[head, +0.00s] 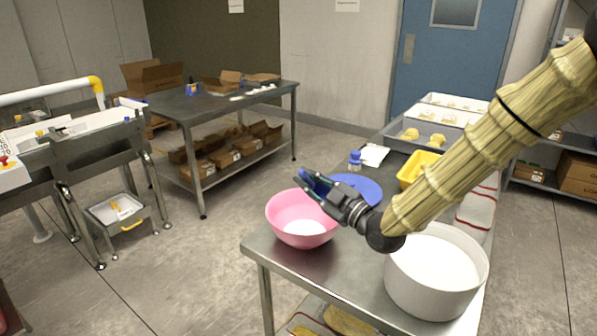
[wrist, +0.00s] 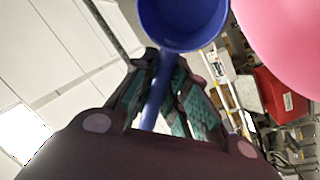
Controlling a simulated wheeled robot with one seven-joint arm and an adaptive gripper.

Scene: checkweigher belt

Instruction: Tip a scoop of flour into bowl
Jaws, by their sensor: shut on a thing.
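My gripper (head: 318,187) is over the pink bowl (head: 276,218) in the head view, reaching in from the right. In the wrist view it is shut on the handle of a blue scoop (wrist: 182,24). The scoop's round cup shows beyond the fingers, and no white shows in it. In the head view the scoop is partly hidden by the gripper. White flour (head: 299,227) lies in the bottom of the bowl. The bowl also shows at the upper right of the wrist view (wrist: 285,40). A large white tub (head: 432,299) of flour stands at the table's near right.
A blue round plate or lid (head: 366,187) lies behind my gripper. A yellow bin (head: 414,170), a small blue-capped bottle (head: 355,160) and trays of dough (head: 408,130) are farther back. Bare metal tabletop (head: 335,262) shows between bowl and tub.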

